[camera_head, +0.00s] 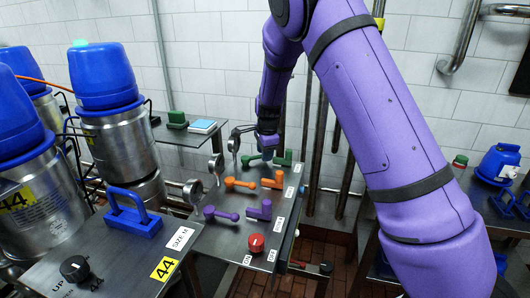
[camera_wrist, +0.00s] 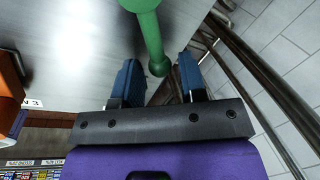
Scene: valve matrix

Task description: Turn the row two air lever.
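The panel (camera_head: 245,200) carries three rows of paired levers. The middle row has a long orange lever (camera_head: 239,183) at left and a shorter orange lever (camera_head: 273,181) at right. I cannot read which one is the air lever. The far row has green levers (camera_head: 253,158) (camera_head: 284,158). My gripper (camera_wrist: 158,66) is open, its two blue fingers apart. The ball end of a green lever (camera_wrist: 152,38) shows between them in the wrist view; contact is not visible. In the head view my gripper hangs over the far row. An orange part (camera_wrist: 9,75) shows at the wrist view's left edge.
Purple levers (camera_head: 221,214) (camera_head: 261,210) and a red knob (camera_head: 256,242) sit on the near part of the panel. Round gauges (camera_head: 193,191) line its left side. Metal kegs with blue caps (camera_head: 103,75) stand at left. Vertical pipes (camera_head: 318,140) stand behind at right.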

